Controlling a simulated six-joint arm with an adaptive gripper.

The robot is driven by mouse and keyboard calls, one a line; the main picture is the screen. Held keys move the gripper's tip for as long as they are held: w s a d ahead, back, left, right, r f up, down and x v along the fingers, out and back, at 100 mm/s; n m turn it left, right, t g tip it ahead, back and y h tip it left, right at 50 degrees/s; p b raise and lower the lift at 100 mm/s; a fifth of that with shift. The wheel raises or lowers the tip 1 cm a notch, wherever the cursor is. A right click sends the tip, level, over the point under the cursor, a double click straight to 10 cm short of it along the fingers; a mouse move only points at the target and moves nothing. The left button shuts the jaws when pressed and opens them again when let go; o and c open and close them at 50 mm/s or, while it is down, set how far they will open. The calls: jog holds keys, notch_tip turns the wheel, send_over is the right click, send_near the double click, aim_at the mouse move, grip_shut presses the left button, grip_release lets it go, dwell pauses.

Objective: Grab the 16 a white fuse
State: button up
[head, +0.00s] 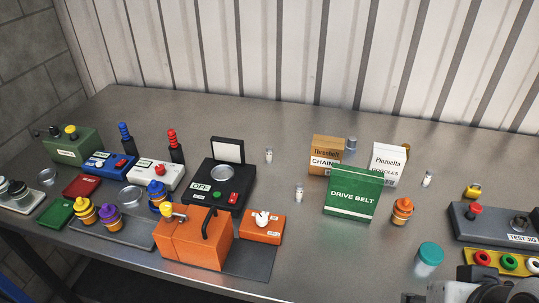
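Three small whitish fuse-like pieces stand upright and apart on the metal bench. One small white piece (268,156) is right of the black box with the raised lid. A second white piece (299,192) is nearer the front, left of the green drive belt box. A third white piece (427,179) is on the right, beside the white Piazzetta packet. Their markings are too small to read, so I cannot tell which is the 16 A fuse. Part of my arm shows at the bottom right corner. My gripper's fingertips are not in view.
The green drive belt box (352,191), a brown chain box (325,155) and the white packet (388,165) stand close together. An orange capped bottle (402,211) and teal-lidded jar (429,260) stand right. The test jig (490,223) is far right. Bench around the second piece is clear.

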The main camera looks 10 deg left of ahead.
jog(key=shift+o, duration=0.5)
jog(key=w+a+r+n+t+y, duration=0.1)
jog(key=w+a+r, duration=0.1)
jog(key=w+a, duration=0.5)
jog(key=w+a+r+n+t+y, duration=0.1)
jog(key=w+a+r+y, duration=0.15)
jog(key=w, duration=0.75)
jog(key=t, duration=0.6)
send_over(269, 151)
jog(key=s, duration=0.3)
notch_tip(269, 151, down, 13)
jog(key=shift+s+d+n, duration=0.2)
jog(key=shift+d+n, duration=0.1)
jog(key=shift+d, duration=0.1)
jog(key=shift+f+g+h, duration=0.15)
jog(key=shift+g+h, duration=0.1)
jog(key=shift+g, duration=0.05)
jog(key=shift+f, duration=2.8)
